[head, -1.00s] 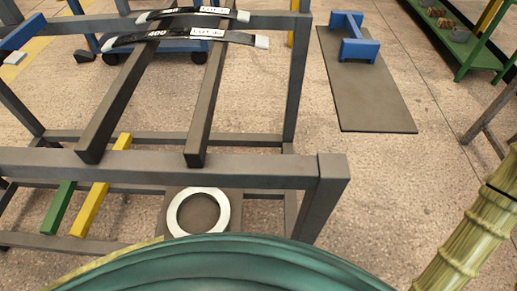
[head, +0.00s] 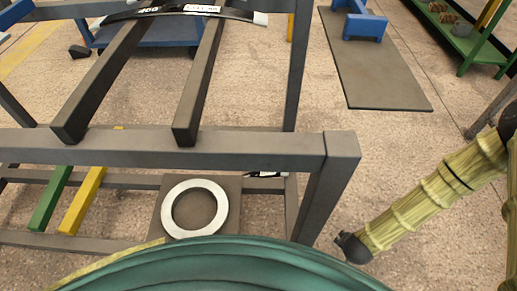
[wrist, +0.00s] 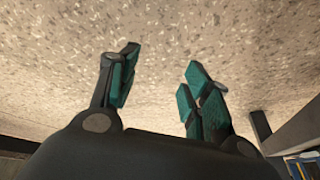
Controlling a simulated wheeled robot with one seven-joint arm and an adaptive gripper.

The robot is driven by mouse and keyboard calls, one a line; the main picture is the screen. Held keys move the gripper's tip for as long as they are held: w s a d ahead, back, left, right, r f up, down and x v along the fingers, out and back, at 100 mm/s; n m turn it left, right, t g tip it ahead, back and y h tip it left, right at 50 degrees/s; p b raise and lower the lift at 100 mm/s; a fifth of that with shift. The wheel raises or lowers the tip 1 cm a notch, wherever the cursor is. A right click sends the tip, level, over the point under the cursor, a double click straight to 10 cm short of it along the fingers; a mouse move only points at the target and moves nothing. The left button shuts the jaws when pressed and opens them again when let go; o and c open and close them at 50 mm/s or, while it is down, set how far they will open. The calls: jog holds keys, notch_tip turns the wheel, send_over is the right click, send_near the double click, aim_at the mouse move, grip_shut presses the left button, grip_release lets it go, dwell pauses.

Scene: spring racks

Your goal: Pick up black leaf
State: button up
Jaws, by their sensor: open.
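A black leaf (head: 185,12), long and slightly curved with light end caps and a white label, lies across two dark rails of the grey rack (head: 200,146) at the top of the head view. A small dark piece with a white label (head: 265,174) shows low behind the rack's front bar; most of it is hidden. My gripper (wrist: 160,72) is open and empty in the wrist view, its teal-padded fingers apart over bare floor. No leaf shows in the wrist view. In the head view my arm is at the right, away from the leaf.
A white ring (head: 194,208) lies on a plate low in the rack, beside green (head: 50,198) and yellow (head: 83,200) bars. A dark mat (head: 382,72) with a blue stand (head: 364,26) lies right of the rack. A green shelf (head: 475,45) stands at upper right. Floor between is clear.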

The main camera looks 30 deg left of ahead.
aim_at(258, 174)
jog(key=w+a+r+m+t+h, duration=0.1)
jog(key=w+a+r+m, duration=0.25)
jog(key=w+a, duration=0.75)
jog(key=w+a+r+m+t+h, duration=0.1)
jog(key=w+a+r+m, duration=0.25)
jog(key=w+a, duration=0.7)
jog(key=a+m+b, duration=0.1)
jog(key=a, duration=0.3)
jog(key=a+r+m+g+b, duration=0.1)
jog(key=a, duration=0.3)
jog(key=s+a+m+g+h+b, duration=0.1)
jog(key=a, duration=0.3)
jog(key=shift+a+r, duration=0.1)
jog(key=shift+r, duration=0.2)
jog(key=s+a+m+g+b, duration=0.2)
jog(key=s+a+g+b, duration=0.15)
jog(key=s+a, duration=1.05)
jog(key=shift+h, duration=0.3)
jog(key=b+x, duration=0.3)
jog(key=x, duration=0.2)
jog(key=shift+d+f, duration=0.2)
jog(key=shift+f, duration=0.1)
jog(key=shift+d+b+x, duration=0.2)
jog(key=shift+b+x, duration=0.85)
jog(key=shift+x, duration=0.25)
jog(key=shift+d+b+x, duration=0.2)
jog(key=shift+b+x, duration=0.8)
jog(key=shift+x, duration=0.35)
jog(key=shift+w+r, duration=0.1)
jog(key=shift+r, duration=0.1)
